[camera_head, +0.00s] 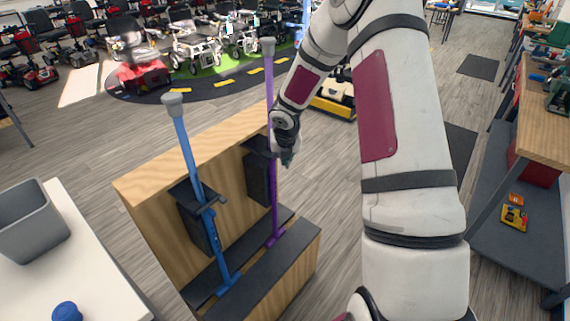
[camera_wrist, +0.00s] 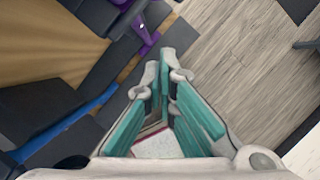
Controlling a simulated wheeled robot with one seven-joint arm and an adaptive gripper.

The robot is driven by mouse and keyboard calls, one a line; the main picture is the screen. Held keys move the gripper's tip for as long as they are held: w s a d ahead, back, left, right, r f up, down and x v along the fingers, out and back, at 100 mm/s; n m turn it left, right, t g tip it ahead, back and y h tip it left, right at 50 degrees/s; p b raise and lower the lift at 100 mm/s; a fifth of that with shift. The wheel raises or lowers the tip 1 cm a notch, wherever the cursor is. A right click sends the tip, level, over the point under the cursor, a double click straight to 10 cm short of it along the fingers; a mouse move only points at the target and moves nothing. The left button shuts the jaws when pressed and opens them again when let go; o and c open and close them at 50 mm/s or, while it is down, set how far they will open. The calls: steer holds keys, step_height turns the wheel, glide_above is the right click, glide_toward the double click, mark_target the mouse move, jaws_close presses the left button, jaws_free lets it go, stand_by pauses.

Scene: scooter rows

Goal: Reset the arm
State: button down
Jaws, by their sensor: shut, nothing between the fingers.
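My arm reaches across the head view, and my gripper (camera_head: 287,157) hangs at its end beside the wooden rack (camera_head: 150,190). In the wrist view my gripper (camera_wrist: 168,62) has its two teal-padded fingers together at the tips, with nothing between them. A blue crutch-like pole (camera_head: 186,150) with a grey tip stands in the rack's left slot. A purple pole (camera_head: 270,90) stands in the right slot, close to the left of my gripper. The purple pole's foot (camera_wrist: 146,38) also shows in the wrist view, apart from the fingers.
A white table (camera_head: 85,255) with a grey bin (camera_head: 32,222) and a blue knob-like object (camera_head: 67,311) is at the left. A workbench (camera_head: 545,130) with tools stands at the right. Scooters (camera_head: 140,65) line the back.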

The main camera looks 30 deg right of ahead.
steer(key=s+a+r+m+h, duration=0.1)
steer(key=s+a+r+m, duration=0.3)
steer(key=r, duration=0.5)
steer(key=s+a+r+m, duration=0.2)
steer(key=s+r+m, duration=0.5)
steer(key=r, duration=0.1)
steer(key=s+a+r+m+h, duration=0.1)
steer(key=s+a+r+m, duration=0.3)
steer(key=r, duration=0.5)
steer(key=s+a+r+m+t+y, duration=0.1)
steer(key=s+a+r+m+y, duration=0.1)
steer(key=s+a+m, duration=0.2)
steer(key=s+a+r+m+y, duration=0.2)
steer(key=s+a+m, duration=0.2)
steer(key=s+m, duration=0.7)
steer(key=s, duration=0.3)
steer(key=shift+s+a+r+t, duration=0.15)
steer(key=shift+s+a+t, duration=0.05)
steer(key=shift+t, duration=0.2)
